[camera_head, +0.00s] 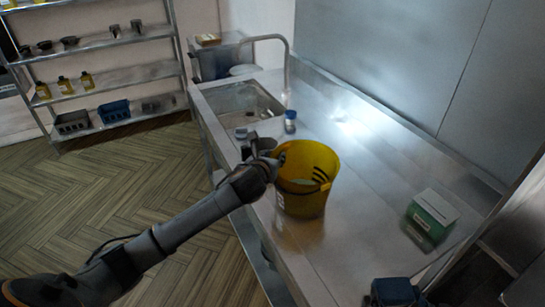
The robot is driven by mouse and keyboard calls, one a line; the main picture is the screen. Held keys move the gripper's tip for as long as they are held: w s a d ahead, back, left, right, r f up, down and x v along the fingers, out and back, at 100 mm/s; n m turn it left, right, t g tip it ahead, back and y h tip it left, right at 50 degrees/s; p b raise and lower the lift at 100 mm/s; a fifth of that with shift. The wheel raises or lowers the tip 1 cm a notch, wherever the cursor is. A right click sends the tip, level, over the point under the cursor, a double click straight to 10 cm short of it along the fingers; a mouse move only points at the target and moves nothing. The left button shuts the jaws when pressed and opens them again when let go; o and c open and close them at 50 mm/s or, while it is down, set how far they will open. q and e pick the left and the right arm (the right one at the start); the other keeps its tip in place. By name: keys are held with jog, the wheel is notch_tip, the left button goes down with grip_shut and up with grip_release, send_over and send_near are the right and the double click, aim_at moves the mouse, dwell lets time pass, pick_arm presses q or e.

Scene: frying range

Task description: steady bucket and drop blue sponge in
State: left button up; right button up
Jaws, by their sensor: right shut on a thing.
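A yellow bucket (321,202) with dark stripes stands upright on the steel counter, and something pale shows inside it. My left gripper (276,157) is at the bucket's left, far rim; whether its fingers are closed on the rim is too small to tell. A dark blue block, which looks like the blue sponge (390,290), is at the bottom edge, right of the bucket and apart from it. My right gripper (408,297) is mostly cut off there and is shut on it.
A green and white box (431,217) stands on the counter right of the bucket. A blue and white bottle (290,121) stands behind it, near the sink (240,101) and tap (287,65). A shelf rack (110,82) stands at the far left. Counter between bucket and box is clear.

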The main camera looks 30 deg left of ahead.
pick_arm(q)
grip_shut()
dwell(1.1)
pick_arm(e)
jog(key=w+a+r+n+g+y, duration=0.35)
jog(key=w+a+r, duration=0.25)
jog(key=w+a, duration=0.55)
jog(key=w+a+r+n+g+y, duration=0.25)
jog(key=w+a+r, duration=0.35)
jog(key=a+r, duration=0.3)
jog(key=w+a+r+n+g+y, duration=0.1)
jog(key=w+a+r+n+g, duration=0.3)
jog(key=a+r, duration=0.6)
jog(key=shift+w+d+f+m+t, duration=0.2)
jog(key=shift+d+f+t, duration=0.15)
jog(key=shift+f, duration=0.35)
jog(key=shift+w+d+f+m+t, duration=0.2)
jog(key=shift+d+f+t, duration=0.2)
jog(key=shift+f, duration=0.3)
jog(key=shift+w+d+f+m+t, duration=0.1)
jog(key=shift+w+d+f+t, duration=0.2)
jog(key=shift+f, duration=0.4)
jog(key=shift+s, duration=0.1)
